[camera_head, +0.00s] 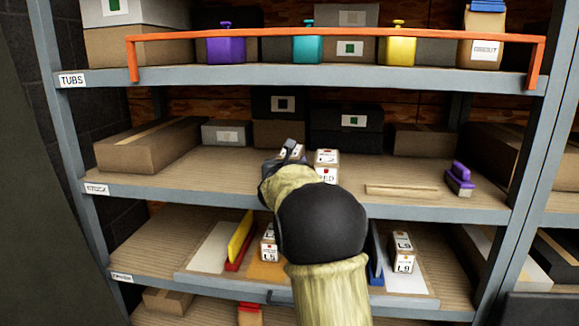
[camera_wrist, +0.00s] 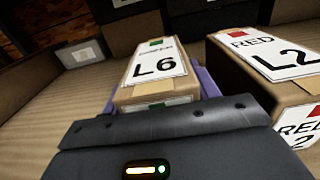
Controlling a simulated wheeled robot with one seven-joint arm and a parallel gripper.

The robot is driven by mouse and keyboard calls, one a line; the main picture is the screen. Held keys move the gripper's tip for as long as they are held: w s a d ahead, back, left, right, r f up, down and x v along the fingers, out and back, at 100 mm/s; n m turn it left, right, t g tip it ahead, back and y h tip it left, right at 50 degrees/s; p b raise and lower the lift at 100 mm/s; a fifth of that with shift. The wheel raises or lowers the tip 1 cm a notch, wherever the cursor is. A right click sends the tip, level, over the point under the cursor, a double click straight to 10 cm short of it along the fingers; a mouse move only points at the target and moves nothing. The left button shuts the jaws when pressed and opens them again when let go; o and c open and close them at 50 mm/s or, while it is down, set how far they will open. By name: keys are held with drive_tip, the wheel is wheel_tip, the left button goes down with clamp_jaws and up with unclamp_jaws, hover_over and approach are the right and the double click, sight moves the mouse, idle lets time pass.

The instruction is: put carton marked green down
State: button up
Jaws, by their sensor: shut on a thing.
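The carton marked green (camera_wrist: 155,66), a brown box with a white L6 label and a green square, sits in my gripper (camera_wrist: 158,92) in the wrist view. In the head view my gripper (camera_head: 288,152) is at the middle shelf (camera_head: 225,168), and my arm hides most of the carton. I cannot tell whether the carton touches the shelf. A carton marked RED, L2 (camera_wrist: 284,50) stands close to its right, and also shows in the head view (camera_head: 327,158).
Brown and dark boxes (camera_head: 346,128) line the back of the middle shelf. A wooden strip (camera_head: 401,190) and a purple-handled brush (camera_head: 460,179) lie to the right. Bare shelf shows to the left of my gripper. More cartons (camera_head: 402,251) and upright dividers stand on the shelf below.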

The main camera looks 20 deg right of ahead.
drive_tip(key=shift+f, duration=0.2)
drive_tip(key=o, duration=1.6)
drive_tip(key=shift+f, duration=0.1)
drive_tip(key=shift+a, duration=0.1)
drive_tip(key=b+v, duration=0.2)
drive_tip(key=v, duration=1)
